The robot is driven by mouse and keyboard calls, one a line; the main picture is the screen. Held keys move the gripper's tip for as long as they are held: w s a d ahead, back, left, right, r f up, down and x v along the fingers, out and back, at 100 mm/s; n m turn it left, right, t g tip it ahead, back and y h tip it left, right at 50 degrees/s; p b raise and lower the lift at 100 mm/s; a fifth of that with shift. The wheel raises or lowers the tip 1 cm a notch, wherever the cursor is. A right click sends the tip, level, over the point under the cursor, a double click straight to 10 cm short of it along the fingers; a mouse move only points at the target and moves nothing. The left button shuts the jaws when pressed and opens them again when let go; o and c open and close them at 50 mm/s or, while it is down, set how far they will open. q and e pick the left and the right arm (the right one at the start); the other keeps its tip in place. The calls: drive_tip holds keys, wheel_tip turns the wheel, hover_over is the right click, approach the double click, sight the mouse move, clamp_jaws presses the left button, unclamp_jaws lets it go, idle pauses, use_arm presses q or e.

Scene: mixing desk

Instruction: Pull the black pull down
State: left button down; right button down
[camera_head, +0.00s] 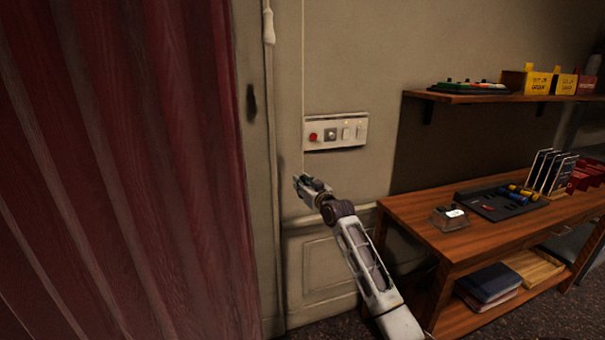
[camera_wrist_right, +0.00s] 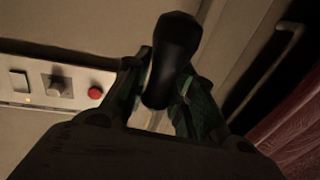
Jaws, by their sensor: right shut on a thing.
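The black pull (camera_wrist_right: 172,60) shows in the right wrist view as a dark, rounded handle between the two fingers of my right gripper (camera_wrist_right: 165,95). The gripper is shut on it. In the head view my right gripper (camera_head: 305,185) is at the lower end of a thin pale cord (camera_head: 303,90), in front of the beige wall. The pull itself is too small and too covered by the fingers to make out there. My left gripper is in neither view.
A white switch panel (camera_head: 336,132) with a red button is on the wall just above and right of my right gripper. A red curtain (camera_head: 120,170) fills the left. A wooden desk (camera_head: 420,222) and a shelf (camera_head: 470,97) with boxes stand at the right.

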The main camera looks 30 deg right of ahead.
drive_tip(key=shift+f, duration=1.25)
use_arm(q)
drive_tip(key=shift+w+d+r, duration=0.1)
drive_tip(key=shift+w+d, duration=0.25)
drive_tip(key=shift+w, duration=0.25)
use_arm(e)
drive_tip(key=c, duration=1.3)
unclamp_jaws()
drive_tip(key=shift+r, duration=0.1)
drive_tip(key=shift+s, duration=0.2)
drive_tip(key=s, duration=0.7)
drive_tip(key=s+a, duration=0.1)
drive_tip(key=s, duration=0.3)
drive_tip(key=shift+s, duration=0.3)
